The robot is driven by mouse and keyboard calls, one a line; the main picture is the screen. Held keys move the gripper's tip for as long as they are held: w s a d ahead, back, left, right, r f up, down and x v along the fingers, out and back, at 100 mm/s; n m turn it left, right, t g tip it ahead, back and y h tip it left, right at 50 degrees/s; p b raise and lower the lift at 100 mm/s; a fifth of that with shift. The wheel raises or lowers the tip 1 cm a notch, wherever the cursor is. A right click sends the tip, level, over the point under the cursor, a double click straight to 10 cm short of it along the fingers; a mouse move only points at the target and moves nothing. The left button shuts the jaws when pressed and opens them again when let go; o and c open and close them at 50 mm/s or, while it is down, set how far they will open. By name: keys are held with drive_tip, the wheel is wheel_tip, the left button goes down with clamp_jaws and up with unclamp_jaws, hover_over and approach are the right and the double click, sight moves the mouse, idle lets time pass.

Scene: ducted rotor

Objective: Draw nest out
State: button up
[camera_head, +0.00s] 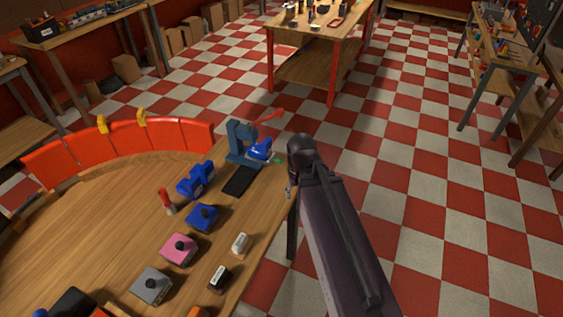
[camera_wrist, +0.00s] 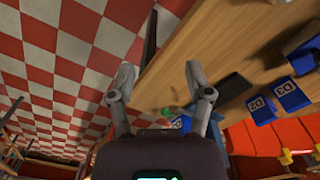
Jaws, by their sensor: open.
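A grey-blue press (camera_head: 240,138) with a red lever (camera_head: 268,117) stands at the right edge of the wooden bench. A bright blue part (camera_head: 261,149) sits at its front, with a small green piece (camera_head: 278,161) beside it; I cannot tell for sure which part is the nest. In the wrist view my gripper (camera_wrist: 159,70) is open and empty, its fingers wide apart over the bench edge. The green piece (camera_wrist: 167,111) shows between the finger bases, and a blue part (camera_wrist: 182,122) is mostly hidden by the gripper. My arm hides the gripper in the head view.
A black pad (camera_head: 240,181) lies before the press. Blue holders (camera_head: 196,180), a red-handled tool (camera_head: 166,201) and blue, pink and grey blocks (camera_head: 180,249) stand on the bench (camera_head: 100,215). Red panels (camera_head: 135,138) line its far edge. Checkered floor lies open to the right.

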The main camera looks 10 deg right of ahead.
sight(281, 161)
drive_tip(key=w+f+m+y+b, duration=0.2)
drive_tip(key=w+f+m+b, duration=0.1)
drive_tip(key=w+b, duration=0.1)
drive_tip(key=w+d+f+m+t+y+b, duration=0.1)
drive_tip(key=w+f+m+y+b, duration=0.1)
drive_tip(key=w+f+m+b, duration=0.1)
drive_tip(key=w+d+f+m+t+y+b, duration=0.1)
drive_tip(key=w+f+m+y+b, duration=0.1)
drive_tip(key=w+f+m+b, duration=0.1)
drive_tip(key=shift+w+d+m+y+b, duration=0.15)
drive_tip(key=shift+w+m+y+b, duration=0.15)
drive_tip(key=shift+w+m+b, duration=0.7)
drive_tip(key=w+d+m+b, duration=0.1)
drive_tip(key=w, duration=0.1)
drive_tip(key=w+d+f+m+t+y+b, duration=0.1)
drive_tip(key=m+b, duration=0.1)
drive_tip(key=w+d+m+y+b, duration=0.1)
drive_tip(key=w+b, duration=0.1)
drive_tip(key=shift+w+d+f+t, duration=0.2)
drive_tip(key=shift+w+f+t, duration=0.1)
drive_tip(key=shift+t, duration=0.1)
drive_tip(key=w+d+m+t+y+b, duration=0.3)
drive_tip(key=w+d+m+b, duration=0.1)
drive_tip(key=w+d+m, duration=0.1)
drive_tip(key=shift+d+r+m+b, duration=0.2)
drive_tip(key=shift+d+m+b, duration=0.3)
drive_tip(key=shift+m, duration=0.3)
drive_tip(key=shift+w+f, duration=0.1)
